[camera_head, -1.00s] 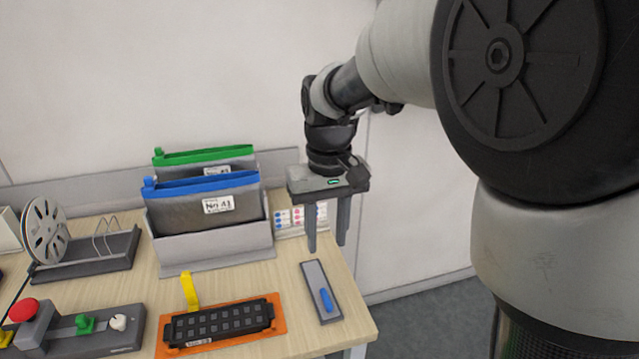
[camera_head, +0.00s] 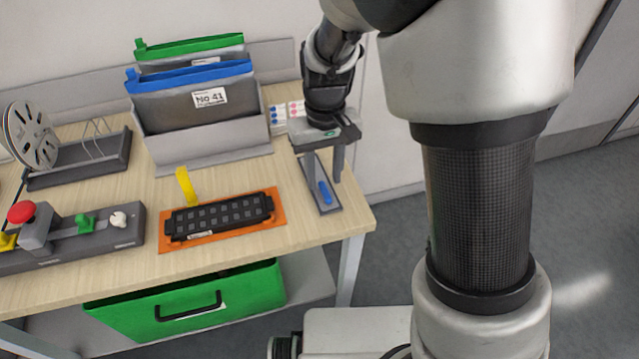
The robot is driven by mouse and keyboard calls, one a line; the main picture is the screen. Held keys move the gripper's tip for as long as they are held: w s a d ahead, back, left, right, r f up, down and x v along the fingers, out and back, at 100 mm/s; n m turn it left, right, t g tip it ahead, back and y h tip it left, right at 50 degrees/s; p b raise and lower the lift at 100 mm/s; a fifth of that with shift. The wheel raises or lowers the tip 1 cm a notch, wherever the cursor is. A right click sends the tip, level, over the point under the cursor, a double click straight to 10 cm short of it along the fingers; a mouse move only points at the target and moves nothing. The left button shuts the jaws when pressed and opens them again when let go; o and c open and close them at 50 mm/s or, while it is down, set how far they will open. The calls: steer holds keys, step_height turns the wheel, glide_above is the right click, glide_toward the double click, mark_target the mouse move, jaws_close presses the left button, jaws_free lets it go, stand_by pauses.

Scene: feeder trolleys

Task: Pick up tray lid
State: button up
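No part is clearly marked as the tray lid. A narrow dark grey plate with a blue handle (camera_head: 320,193) lies at the right end of the table. A black piece with a grid of squares (camera_head: 217,215) lies on an orange base (camera_head: 180,246), with a yellow tab (camera_head: 187,186) standing at its back left. My gripper (camera_head: 325,181) points down with its two fingers apart and nothing seen between them. It is over or just behind the grey plate and partly covers it; its exact height and any contact cannot be told.
Behind stands a grey holder (camera_head: 208,146) with blue-topped and green-topped pouches. At left are a reel rack (camera_head: 80,165) and a control box with a red button (camera_head: 21,212). A green drawer (camera_head: 190,303) is below the tabletop.

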mark_target(324, 188)
steer(key=shift+f, duration=1.55)
jaws_close()
